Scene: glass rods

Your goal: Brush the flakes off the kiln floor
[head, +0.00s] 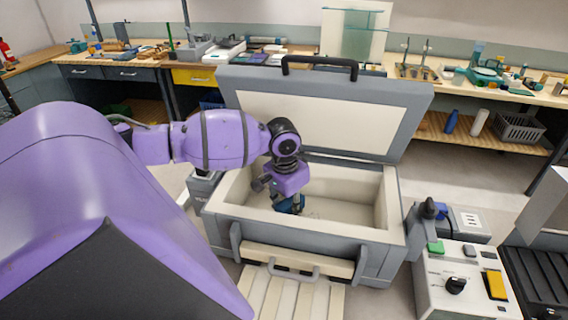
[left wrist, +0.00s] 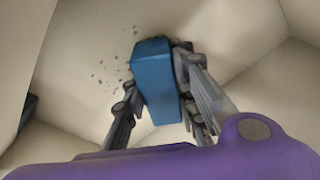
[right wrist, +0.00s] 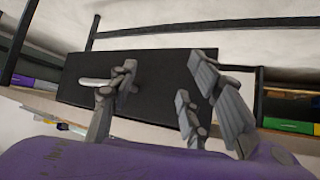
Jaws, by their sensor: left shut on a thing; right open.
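The kiln (head: 300,244) stands open in the middle of the head view, its lid (head: 325,110) tilted up at the back. My left arm reaches down into it. My left gripper (left wrist: 160,105) is shut on a blue block-shaped brush (left wrist: 154,75), which shows partly in the head view (head: 290,203). The brush's far end is at or close to the cream kiln floor (left wrist: 85,55); I cannot tell if it touches. Dark flakes (left wrist: 115,75) lie scattered left of the brush. My right gripper (right wrist: 155,90) is open and empty, away from the kiln.
A control box (head: 465,282) with buttons stands right of the kiln. A slatted cream surface (head: 290,296) lies at its front. Workbenches with tools (head: 490,85) line the back. The right wrist view shows a dark panel (right wrist: 150,60) beyond the fingers.

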